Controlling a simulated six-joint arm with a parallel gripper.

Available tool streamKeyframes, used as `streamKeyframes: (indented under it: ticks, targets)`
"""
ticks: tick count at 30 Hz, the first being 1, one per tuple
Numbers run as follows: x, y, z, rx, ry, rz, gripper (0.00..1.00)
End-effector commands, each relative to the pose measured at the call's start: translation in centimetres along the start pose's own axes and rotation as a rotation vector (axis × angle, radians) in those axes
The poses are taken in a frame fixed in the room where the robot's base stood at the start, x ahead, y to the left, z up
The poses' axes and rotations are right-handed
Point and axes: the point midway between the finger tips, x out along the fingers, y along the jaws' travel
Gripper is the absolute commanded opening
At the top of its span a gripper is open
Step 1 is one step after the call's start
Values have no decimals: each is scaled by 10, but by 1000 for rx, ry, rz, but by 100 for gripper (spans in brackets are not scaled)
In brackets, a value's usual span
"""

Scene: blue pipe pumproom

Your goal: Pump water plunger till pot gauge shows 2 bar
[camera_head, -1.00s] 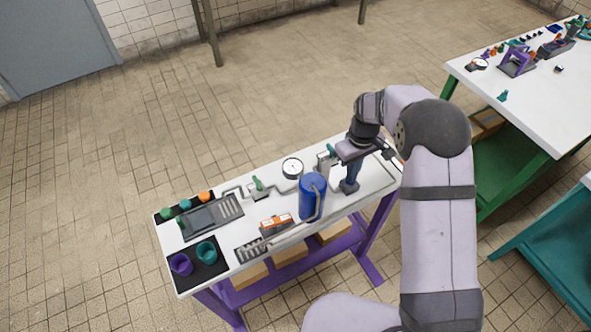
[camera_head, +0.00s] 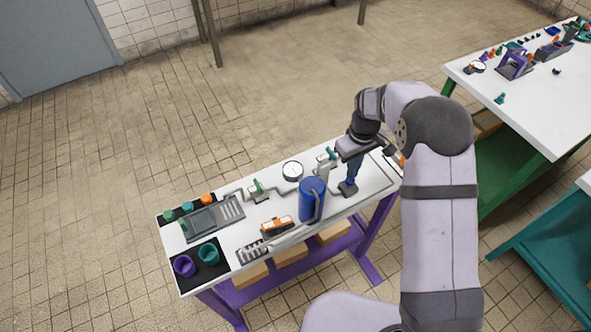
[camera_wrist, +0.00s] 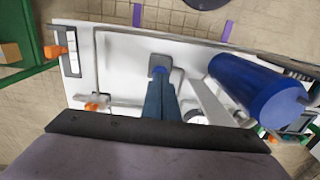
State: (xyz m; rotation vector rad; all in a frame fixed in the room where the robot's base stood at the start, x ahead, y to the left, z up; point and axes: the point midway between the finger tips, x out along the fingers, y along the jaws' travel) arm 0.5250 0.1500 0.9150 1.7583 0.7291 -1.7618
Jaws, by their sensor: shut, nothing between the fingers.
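A white bench (camera_head: 377,191) carries the pump rig. My gripper (camera_head: 350,182) points down at its right part, with its slim blue fingers closed together. In the wrist view the fingers (camera_wrist: 159,78) reach to a grey square pump base with a round blue middle (camera_wrist: 158,69). They line up with the plunger spot, but I cannot tell whether they touch it, and they hide part of it. The blue cylindrical pot (camera_head: 311,203) stands upright to the left of the gripper; it also shows in the wrist view (camera_wrist: 245,85). A round white gauge (camera_head: 292,171) sits behind the pot; its reading is too small to tell.
A green-handled valve (camera_head: 258,187) and grey pipes lie left of the gauge. An orange-and-grey device (camera_head: 277,225) lies in front. Purple and teal cups (camera_head: 184,265) stand at the left end. Another white table (camera_head: 540,100) is at the right. The tiled floor behind is clear.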

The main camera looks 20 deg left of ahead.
Motion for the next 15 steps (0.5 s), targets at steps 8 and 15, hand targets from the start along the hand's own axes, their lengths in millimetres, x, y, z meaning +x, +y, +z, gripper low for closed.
streamKeyframes:
  ticks: [8, 15]
  targets:
    - [-26, 0, -1, 0, 2, 1, 0]
    - [-45, 0, -1, 0, 2, 1, 0]
